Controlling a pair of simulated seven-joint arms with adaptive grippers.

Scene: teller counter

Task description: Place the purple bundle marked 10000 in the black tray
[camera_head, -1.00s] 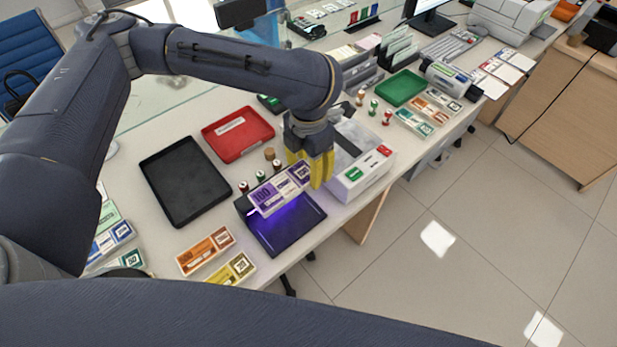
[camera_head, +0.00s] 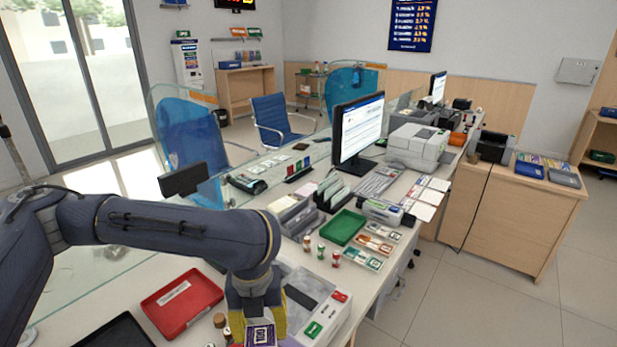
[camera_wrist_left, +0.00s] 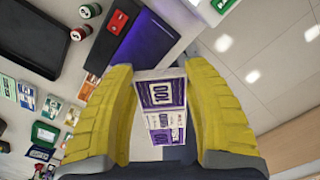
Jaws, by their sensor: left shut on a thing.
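The purple and white bundle (camera_head: 261,336) is clamped between the yellow fingers of my left gripper (camera_head: 257,318). In the left wrist view the bundle (camera_wrist_left: 163,108) sits between the two yellow pads (camera_wrist_left: 163,85); its full marking is too small to read surely. In the head view the black tray (camera_head: 115,333) shows only its far part at the bottom edge, left of the gripper. A dark tray-like shape (camera_wrist_left: 35,38) fills the upper left of the left wrist view. My right gripper is not in view.
A red tray (camera_head: 182,302) lies between the black tray and my left gripper. A white box (camera_head: 325,318) with green and red labels stands just right of the gripper. A green tray (camera_head: 344,227) and small chip stacks (camera_head: 321,252) are further back. The purple-lit pad (camera_wrist_left: 147,42) shows in the wrist view.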

